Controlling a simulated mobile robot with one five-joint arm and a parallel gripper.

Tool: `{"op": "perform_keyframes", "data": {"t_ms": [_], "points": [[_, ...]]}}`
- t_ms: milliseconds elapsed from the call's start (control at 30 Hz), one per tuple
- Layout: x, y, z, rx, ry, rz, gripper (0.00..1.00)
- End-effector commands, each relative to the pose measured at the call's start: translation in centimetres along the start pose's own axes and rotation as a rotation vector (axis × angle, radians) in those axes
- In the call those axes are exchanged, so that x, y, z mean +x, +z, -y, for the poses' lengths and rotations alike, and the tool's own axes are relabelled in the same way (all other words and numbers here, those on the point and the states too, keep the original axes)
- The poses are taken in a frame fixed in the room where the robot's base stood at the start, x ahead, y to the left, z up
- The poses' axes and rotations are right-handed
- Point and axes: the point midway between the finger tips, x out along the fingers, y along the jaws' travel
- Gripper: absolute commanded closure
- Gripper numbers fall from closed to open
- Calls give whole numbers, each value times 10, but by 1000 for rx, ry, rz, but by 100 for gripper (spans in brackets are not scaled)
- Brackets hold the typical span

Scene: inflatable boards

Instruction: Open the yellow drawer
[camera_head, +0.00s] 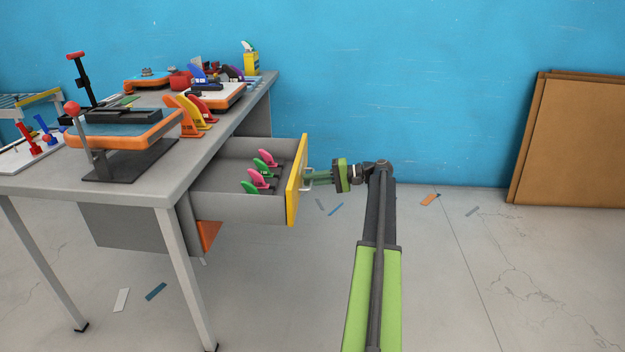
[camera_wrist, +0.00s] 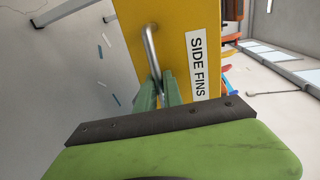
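The yellow drawer (camera_head: 297,182) stands pulled well out of the grey workbench, its yellow front toward the right and its grey tray showing. The front also fills the middle of the wrist view (camera_wrist: 178,42), with a "SIDE FINS" label (camera_wrist: 198,66). A metal bar handle (camera_wrist: 151,45) is on that front. My gripper (camera_head: 313,178) is at the handle, to the right of the front. In the wrist view, my gripper's green fingers (camera_wrist: 158,88) lie either side of the handle and appear shut on it. The exact contact is partly hidden between the fingers.
Several pink and green fins (camera_head: 262,172) lie in the drawer. Brown boards (camera_head: 570,140) lean on the blue wall. The floor right of my arm is mostly free, with small scraps.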

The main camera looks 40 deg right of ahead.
Motion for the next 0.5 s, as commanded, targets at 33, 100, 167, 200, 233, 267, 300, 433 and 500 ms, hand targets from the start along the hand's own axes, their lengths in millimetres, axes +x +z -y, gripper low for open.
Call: {"op": "perform_keyframes", "data": {"t_ms": [33, 100, 167, 200, 233, 267, 300, 433, 500], "points": [[1, -1, 1, -1, -2, -2, 83], [2, 0, 1, -1, -2, 0, 81], [3, 0, 1, -1, -1, 2, 81], [3, 0, 1, -1, -1, 2, 81], [3, 0, 1, -1, -1, 3, 81], [4, 0, 1, -1, -1, 3, 81], [4, 0, 1, -1, -1, 4, 81], [-5, 0, 2, -1, -1, 3, 81], [-17, 0, 3, -1, -1, 3, 81]]}}
